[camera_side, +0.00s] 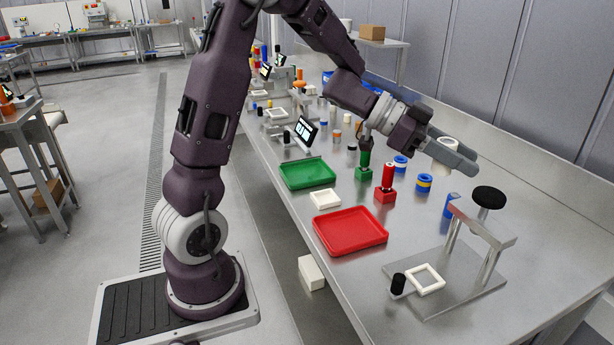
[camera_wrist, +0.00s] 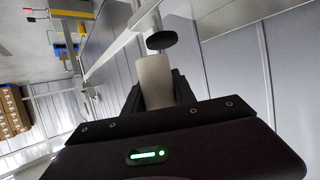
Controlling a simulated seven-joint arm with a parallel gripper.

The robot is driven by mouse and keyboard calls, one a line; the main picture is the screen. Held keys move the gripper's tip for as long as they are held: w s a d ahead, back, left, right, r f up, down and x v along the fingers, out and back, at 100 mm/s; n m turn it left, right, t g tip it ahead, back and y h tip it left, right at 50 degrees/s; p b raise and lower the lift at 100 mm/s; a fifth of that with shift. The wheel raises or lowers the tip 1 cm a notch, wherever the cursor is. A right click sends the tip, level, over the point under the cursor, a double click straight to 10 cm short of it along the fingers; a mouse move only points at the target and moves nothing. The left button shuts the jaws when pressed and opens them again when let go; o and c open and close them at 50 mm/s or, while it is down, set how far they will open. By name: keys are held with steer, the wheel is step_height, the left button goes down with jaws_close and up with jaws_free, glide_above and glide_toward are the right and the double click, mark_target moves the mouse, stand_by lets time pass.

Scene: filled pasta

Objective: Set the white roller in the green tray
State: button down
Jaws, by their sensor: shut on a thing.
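The green tray (camera_side: 307,173) lies flat on the steel bench, left of middle in the side view, and its floor looks empty. My gripper (camera_side: 455,157) is raised above the bench, right of the green tray and well apart from it. It is shut on the white roller, a pale cylinder between the fingers (camera_side: 449,141). In the wrist view the white roller (camera_wrist: 155,80) stands out beyond the dark jaws. Its gripped part is hidden by the fingers.
A red tray (camera_side: 350,232) lies nearer than the green one, with a white square frame (camera_side: 325,198) between them. Green (camera_side: 363,165) and red (camera_side: 386,186) handled blocks stand to the right. A metal stand (camera_side: 455,275) with a black disc (camera_side: 488,197) is at the near right.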

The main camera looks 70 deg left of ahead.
steer(key=w+a+n+t+y, duration=0.2)
steer(key=a+n+t+y, duration=0.4)
steer(key=a, duration=1.5)
steer(key=s+a+n+g+y, duration=0.2)
steer(key=s+a+n+y, duration=0.3)
steer(key=a, duration=0.6)
steer(key=s+a+n+g+y, duration=0.35)
steer(key=s+a+y, duration=0.2)
steer(key=a, duration=0.55)
steer(key=shift+n+t, duration=0.35)
steer(key=shift+n, duration=0.2)
step_height(320, 180, down, 22)
steer(key=shift+f, duration=0.2)
steer(key=shift+f, duration=0.1)
steer(key=c, duration=1)
jaws_free()
